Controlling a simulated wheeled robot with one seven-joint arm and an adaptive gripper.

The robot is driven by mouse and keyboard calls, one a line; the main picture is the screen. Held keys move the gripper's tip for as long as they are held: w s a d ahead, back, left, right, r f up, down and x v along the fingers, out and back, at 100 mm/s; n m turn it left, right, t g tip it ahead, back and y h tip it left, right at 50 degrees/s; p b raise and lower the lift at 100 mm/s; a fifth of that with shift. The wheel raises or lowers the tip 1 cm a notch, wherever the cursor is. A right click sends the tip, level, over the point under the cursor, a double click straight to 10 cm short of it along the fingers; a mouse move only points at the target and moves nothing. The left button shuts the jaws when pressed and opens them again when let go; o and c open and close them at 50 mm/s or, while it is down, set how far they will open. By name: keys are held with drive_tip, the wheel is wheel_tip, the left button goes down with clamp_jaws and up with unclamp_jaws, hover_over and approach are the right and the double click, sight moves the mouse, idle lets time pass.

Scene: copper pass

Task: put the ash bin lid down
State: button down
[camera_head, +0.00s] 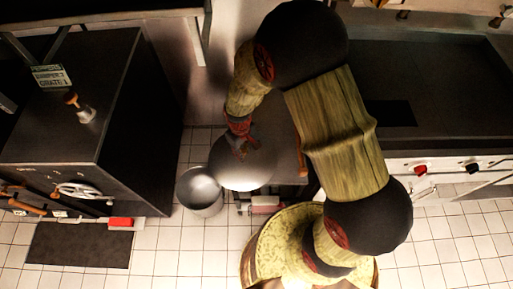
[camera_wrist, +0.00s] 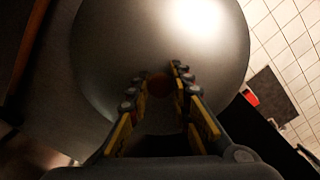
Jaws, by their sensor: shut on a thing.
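The ash bin lid (camera_head: 243,172) is a round grey metal dome. In the wrist view the lid (camera_wrist: 215,45) fills the middle, with a small brown knob near its centre. My gripper (camera_head: 240,146) is above the lid, and in the wrist view its fingers (camera_wrist: 160,84) are shut around the knob. The ash bin (camera_head: 203,205), a grey metal bucket, stands on the tiled floor just left of the lid. Its mouth shows open, and the lid overlaps its right edge in the head view. I cannot tell whether the lid touches anything below it.
A dark stove block (camera_head: 130,115) with a handwheel (camera_head: 78,190) stands at the left, with a dark floor mat (camera_head: 80,245) before it. A dark range (camera_head: 440,110) with knobs is at the right. A dark surface lies behind the lid. White-tiled floor (camera_head: 175,245) is clear in front.

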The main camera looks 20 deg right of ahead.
sight(251, 143)
drive_tip(key=w+d+f, duration=0.1)
drive_tip(key=w+d+f+b, duration=0.1)
drive_tip(key=d, duration=0.1)
drive_tip(key=w+d+f, duration=0.1)
drive_tip(key=w, duration=0.1)
drive_tip(key=shift+d, duration=0.35)
drive_tip(key=shift+w+d+f+b, duration=0.55)
drive_tip(key=shift+f+b, duration=0.1)
drive_tip(key=shift+f, duration=0.8)
drive_tip(key=shift+w+d+f+b, duration=0.55)
drive_tip(key=shift+f+b, duration=0.1)
drive_tip(key=shift+f, duration=0.75)
drive_tip(key=shift+w+d+f+b, duration=0.45)
drive_tip(key=shift+d+f+b, duration=0.15)
drive_tip(key=shift+f, duration=0.85)
drive_tip(key=shift+a, duration=0.1)
drive_tip(key=shift+f, duration=0.15)
drive_tip(key=c, duration=1.7)
unclamp_jaws()
drive_tip(key=shift+c, duration=0.2)
drive_tip(key=shift+o, duration=0.6)
